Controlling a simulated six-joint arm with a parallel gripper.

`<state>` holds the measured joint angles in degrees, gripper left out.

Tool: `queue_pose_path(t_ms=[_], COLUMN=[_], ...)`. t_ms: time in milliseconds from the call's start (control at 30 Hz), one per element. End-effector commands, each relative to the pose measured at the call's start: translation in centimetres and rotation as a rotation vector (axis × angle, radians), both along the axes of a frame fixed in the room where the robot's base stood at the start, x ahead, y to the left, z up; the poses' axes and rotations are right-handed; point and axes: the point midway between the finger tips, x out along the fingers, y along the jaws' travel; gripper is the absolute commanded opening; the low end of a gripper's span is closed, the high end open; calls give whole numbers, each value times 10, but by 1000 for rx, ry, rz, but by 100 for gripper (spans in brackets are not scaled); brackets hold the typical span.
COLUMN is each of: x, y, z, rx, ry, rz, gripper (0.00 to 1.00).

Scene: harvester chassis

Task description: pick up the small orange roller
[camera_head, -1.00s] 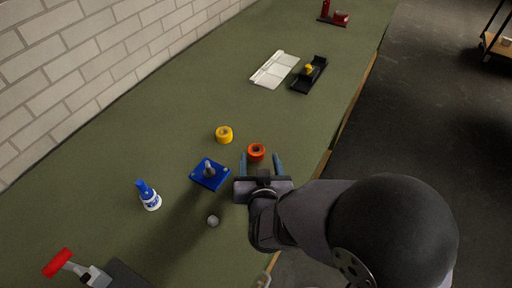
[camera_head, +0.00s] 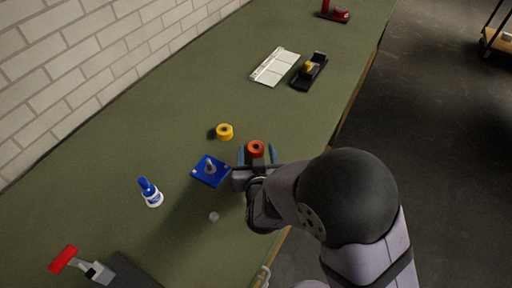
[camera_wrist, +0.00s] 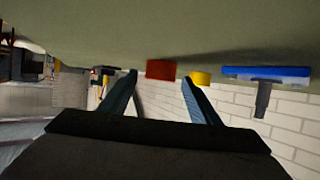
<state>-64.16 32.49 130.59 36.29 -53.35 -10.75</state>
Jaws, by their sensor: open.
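The small orange roller (camera_head: 256,148) stands on the green bench top, near the bench's right edge. In the wrist view the roller (camera_wrist: 161,70) shows as a red-orange block a little beyond the fingertips, between their lines. My gripper (camera_head: 256,155) is open, with one blue finger on each side of the roller in the head view. In the wrist view my gripper (camera_wrist: 159,82) is empty, and I see no finger touching the roller. The lower part of the roller is partly hidden by my gripper in the head view.
A yellow roller (camera_head: 225,131) stands behind and left. A blue plate with a peg (camera_head: 210,171) is close at left. A white tray (camera_head: 274,68) and black holder (camera_head: 309,72) are far back.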

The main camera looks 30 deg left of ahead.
Motion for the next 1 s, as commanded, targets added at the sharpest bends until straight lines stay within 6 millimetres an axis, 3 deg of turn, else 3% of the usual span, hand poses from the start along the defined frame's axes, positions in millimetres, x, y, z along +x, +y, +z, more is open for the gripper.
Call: queue_pose_path(t_ms=[233, 567, 767, 1000], x=[19, 22, 22, 22], y=[12, 15, 15, 15], z=[-9, -11, -11, -11], rx=[0, 0, 0, 1], ry=[0, 0, 0, -1], rz=[0, 1, 1, 1], gripper=[57, 57, 12, 12])
